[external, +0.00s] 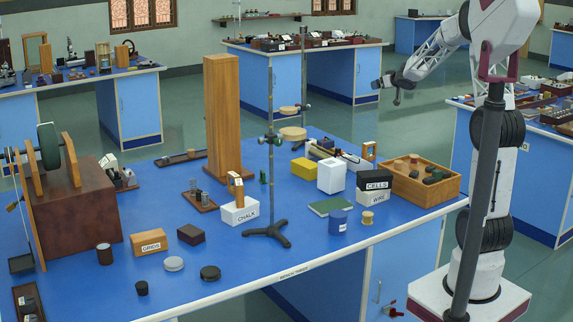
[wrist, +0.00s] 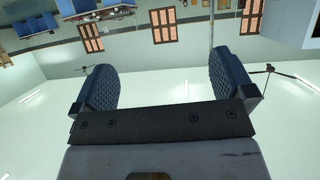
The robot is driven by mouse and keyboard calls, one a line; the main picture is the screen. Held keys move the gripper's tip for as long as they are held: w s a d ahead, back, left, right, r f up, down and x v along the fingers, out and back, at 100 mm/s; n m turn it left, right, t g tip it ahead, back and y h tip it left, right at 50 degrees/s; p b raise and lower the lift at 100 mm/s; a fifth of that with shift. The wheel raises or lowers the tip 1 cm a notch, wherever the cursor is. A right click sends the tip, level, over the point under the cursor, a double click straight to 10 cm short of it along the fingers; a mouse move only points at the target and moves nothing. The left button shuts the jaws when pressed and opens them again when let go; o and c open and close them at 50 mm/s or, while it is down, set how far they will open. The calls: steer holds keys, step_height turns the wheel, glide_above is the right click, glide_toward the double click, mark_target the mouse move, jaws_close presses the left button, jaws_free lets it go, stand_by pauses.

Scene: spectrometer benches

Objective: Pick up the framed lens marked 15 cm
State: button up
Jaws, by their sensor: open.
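Two small upright wooden frames that look like framed lenses stand on the bench. One framed lens (external: 235,186) is on or just behind the white CHALK box (external: 240,211), near the middle. The other framed lens (external: 369,151) stands farther back, by the wooden tray at the right. Their markings are too small to read, so I cannot tell which is the 15 cm one. My gripper (external: 388,88) is open and empty, high above the back right of the bench, apart from both. In the wrist view my gripper (wrist: 162,75) has its fingers wide apart with nothing between.
A tall wooden block (external: 222,115) and a metal stand (external: 270,150) rise near the CHALK box. White CELLS and WIRE boxes (external: 376,190), a white box (external: 331,175) and a wooden tray (external: 420,180) crowd the right.

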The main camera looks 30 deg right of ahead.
steer(key=shift+w+d+f, duration=0.65)
steer(key=shift+w+f, duration=0.05)
steer(key=shift+w, duration=0.1)
glide_toward(371, 144)
steer(key=w, duration=0.1)
steer(key=w+f, duration=0.1)
steer(key=w+d, duration=0.1)
steer(key=shift+w+f+y, duration=0.2)
steer(key=shift+f+y, duration=0.05)
steer(key=shift+y, duration=0.15)
steer(key=shift+x, duration=1.3)
steer(key=shift+w, duration=0.1)
steer(key=shift+x, duration=2.5)
steer(key=shift+a, duration=0.1)
steer(key=shift+c, duration=0.2)
steer(key=c, duration=0.9)
